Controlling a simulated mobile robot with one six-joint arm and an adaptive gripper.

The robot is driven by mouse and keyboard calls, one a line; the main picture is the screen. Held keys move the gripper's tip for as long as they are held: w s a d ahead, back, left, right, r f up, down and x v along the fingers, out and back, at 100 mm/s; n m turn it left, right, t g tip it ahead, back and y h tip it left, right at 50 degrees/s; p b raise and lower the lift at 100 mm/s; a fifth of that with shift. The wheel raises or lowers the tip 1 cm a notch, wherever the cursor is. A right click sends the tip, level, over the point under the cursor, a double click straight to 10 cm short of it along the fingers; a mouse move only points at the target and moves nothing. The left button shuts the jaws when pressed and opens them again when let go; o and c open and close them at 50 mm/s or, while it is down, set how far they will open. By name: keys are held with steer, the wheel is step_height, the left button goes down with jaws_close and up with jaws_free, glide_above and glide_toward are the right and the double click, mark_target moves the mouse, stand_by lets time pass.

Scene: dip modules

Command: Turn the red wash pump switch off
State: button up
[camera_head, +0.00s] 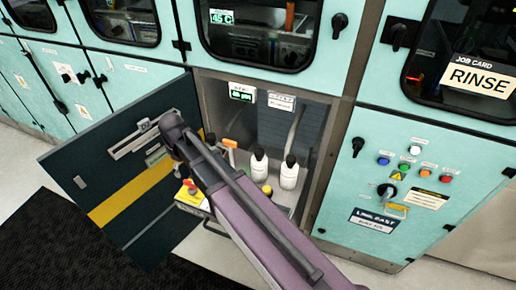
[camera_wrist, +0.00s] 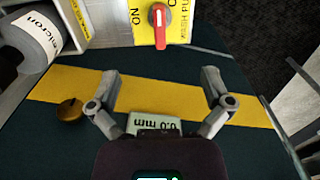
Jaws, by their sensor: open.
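The red switch (camera_wrist: 159,28) sits on a yellow plate (camera_wrist: 174,38) at the top of the wrist view. Its red lever lies up and down in that picture. "ON" is printed on the plate to its left, and partly cut-off wash pump lettering runs on its right. In the head view a small red and yellow switch (camera_head: 189,187) shows low in the open cabinet, by the door. My gripper (camera_wrist: 164,88) is open in the wrist view, its fingers apart and below the switch in the picture, not touching it.
The dark cabinet door (camera_head: 75,165) stands open on the left, with a yellow stripe. White bottles (camera_head: 289,175) stand inside the cabinet. A control panel with buttons is right.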

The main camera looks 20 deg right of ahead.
steer(key=shift+r+p, duration=2.1)
steer(key=shift+r, duration=0.3)
steer(key=s+d+r+m+p, duration=0.1)
steer(key=s+d+m, duration=0.1)
steer(key=d, duration=0.6)
steer(key=s+d+r+m+p, duration=0.1)
steer(key=s+d+m, duration=0.2)
steer(key=d, duration=0.5)
steer(key=s+d+r+m+p, duration=0.1)
steer(key=s+d+m, duration=0.1)
steer(key=d+m, duration=0.2)
steer(key=shift+s+d+m, duration=0.35)
steer(key=shift+d+m, duration=0.05)
steer(key=shift+d, duration=1.5)
steer(key=shift+s+d+m, duration=0.4)
steer(key=shift+s+d, duration=0.05)
steer(key=shift+d, duration=0.25)
